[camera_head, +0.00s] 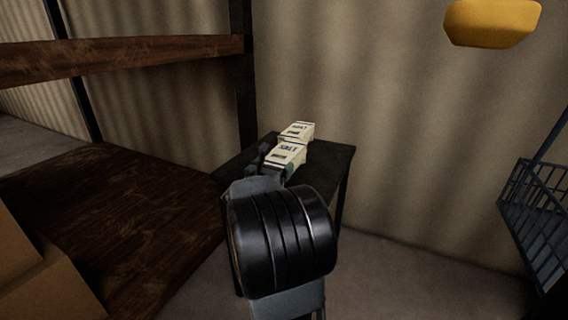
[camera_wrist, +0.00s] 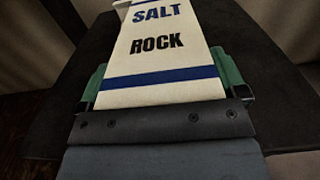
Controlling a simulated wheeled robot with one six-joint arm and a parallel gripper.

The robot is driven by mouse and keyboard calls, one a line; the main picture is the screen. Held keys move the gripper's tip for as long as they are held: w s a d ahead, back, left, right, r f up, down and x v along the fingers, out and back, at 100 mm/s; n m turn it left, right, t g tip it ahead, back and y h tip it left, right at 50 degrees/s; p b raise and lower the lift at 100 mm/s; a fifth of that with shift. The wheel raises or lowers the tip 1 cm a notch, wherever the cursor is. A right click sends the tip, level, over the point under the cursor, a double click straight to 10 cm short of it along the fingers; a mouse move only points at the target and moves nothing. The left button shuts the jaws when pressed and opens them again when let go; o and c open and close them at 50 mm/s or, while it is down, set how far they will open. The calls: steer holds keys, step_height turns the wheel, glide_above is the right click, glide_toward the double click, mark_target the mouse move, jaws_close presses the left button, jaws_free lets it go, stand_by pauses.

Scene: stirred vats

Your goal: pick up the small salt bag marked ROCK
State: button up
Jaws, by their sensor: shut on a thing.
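The salt bag marked ROCK (camera_wrist: 158,45) is cream with blue bands and fills the middle of the wrist view. In the head view the nearer cream SALT bag (camera_head: 287,153) is at my gripper (camera_head: 277,162). My gripper, with green pads on both sides of the bag in the wrist view (camera_wrist: 163,82), is shut on it. A second SALT bag (camera_head: 298,130) is just behind it; its lower marking is too small to read. I cannot tell whether the held bag touches the table. My arm hides part of its near end.
The bags are at a small dark table (camera_head: 328,163) against the corrugated wall. A wooden shelf rack (camera_head: 130,200) stands at left, with cardboard boxes (camera_head: 40,275) at lower left. A yellow object (camera_head: 490,22) hangs at upper right. A blue metal railing (camera_head: 540,200) is at right.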

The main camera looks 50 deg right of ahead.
steer(key=c, duration=0.7)
steer(key=shift+r, duration=0.25)
steer(key=shift+c, duration=0.3)
